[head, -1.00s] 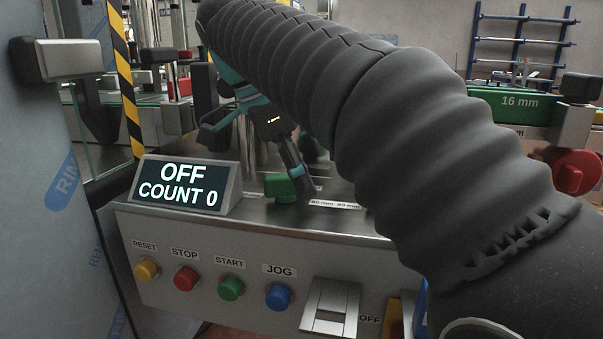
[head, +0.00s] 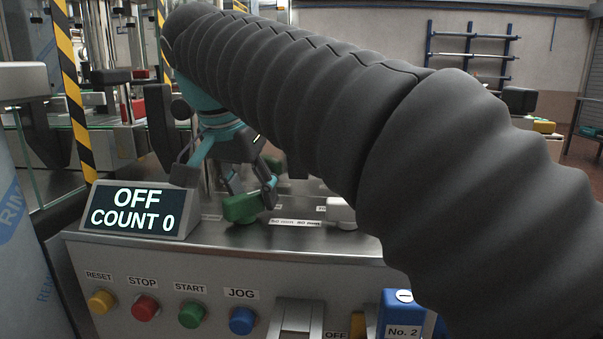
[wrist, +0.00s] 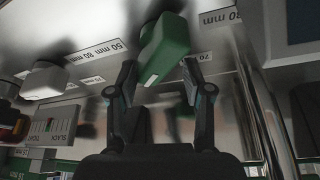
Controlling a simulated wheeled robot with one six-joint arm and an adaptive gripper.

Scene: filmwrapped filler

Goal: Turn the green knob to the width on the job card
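The green knob (head: 241,208) sits on the steel machine top, right of the display. In the wrist view the green knob (wrist: 166,48) is an elongated block pointing down towards my gripper (wrist: 157,72). My gripper is open, one finger on each side of the knob's near end; I cannot tell whether either finger touches it. In the head view my gripper (head: 250,187) is just above and behind the knob. Width labels lie around it, such as the 50 mm label (wrist: 97,51) and the 80 mm label (wrist: 219,16). I cannot make out a job card.
The display (head: 138,209) reads OFF, COUNT 0. Yellow, red, green and blue buttons line the front panel, with JOG over the blue button (head: 242,321). A white knob (wrist: 45,79) stands left of the green one. A blue No. 2 item (head: 403,315) is at lower right.

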